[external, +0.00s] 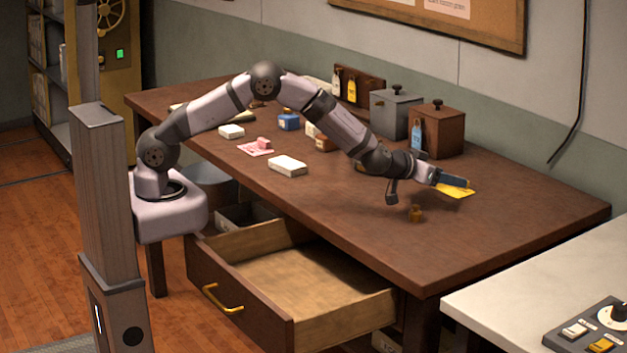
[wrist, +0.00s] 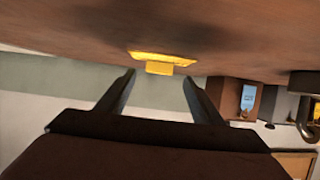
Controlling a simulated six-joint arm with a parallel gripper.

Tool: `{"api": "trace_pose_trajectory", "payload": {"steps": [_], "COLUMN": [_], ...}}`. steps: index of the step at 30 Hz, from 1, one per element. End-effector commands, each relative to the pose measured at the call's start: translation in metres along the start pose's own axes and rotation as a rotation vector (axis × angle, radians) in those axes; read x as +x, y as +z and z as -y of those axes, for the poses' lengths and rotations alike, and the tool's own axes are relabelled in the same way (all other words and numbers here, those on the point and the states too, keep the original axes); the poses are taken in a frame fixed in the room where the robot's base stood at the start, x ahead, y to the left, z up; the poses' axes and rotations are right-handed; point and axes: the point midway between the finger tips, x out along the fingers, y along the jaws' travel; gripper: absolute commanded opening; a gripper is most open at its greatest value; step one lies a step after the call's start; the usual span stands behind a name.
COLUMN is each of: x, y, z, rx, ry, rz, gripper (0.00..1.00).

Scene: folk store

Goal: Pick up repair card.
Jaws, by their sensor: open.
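A flat yellow card (external: 457,192), which I take for the repair card, lies on the brown desk towards its right end. In the wrist view it shows as a yellow strip (wrist: 163,57) with a small block-like yellow tab facing me. My gripper (external: 455,181) is low over the desk beside the card and hides part of it in the external view. In the wrist view the gripper's two fingers (wrist: 159,78) are apart with nothing between them. The card lies just beyond the fingertips, roughly centred. I cannot tell if the fingers touch it.
A brown box (external: 437,130) with a blue tag and a grey box (external: 395,112) stand behind. A drawer (external: 300,290) hangs open in front. The desk's right end is clear.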

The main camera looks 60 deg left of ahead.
Motion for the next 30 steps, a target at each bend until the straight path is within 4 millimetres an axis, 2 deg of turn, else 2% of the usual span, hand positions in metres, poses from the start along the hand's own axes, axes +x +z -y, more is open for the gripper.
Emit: {"api": "trace_pose_trajectory", "payload": {"steps": [15,28,30], "x": [0.044,0.050,0.050], "y": [-0.003,-0.003,-0.003], "z": [-0.001,-0.002,-0.002], "rx": [-0.001,0.000,0.000], "ry": [-0.001,0.000,0.000], "rz": [0.001,0.001,0.001], "gripper": [0.61,0.61,0.44]}}
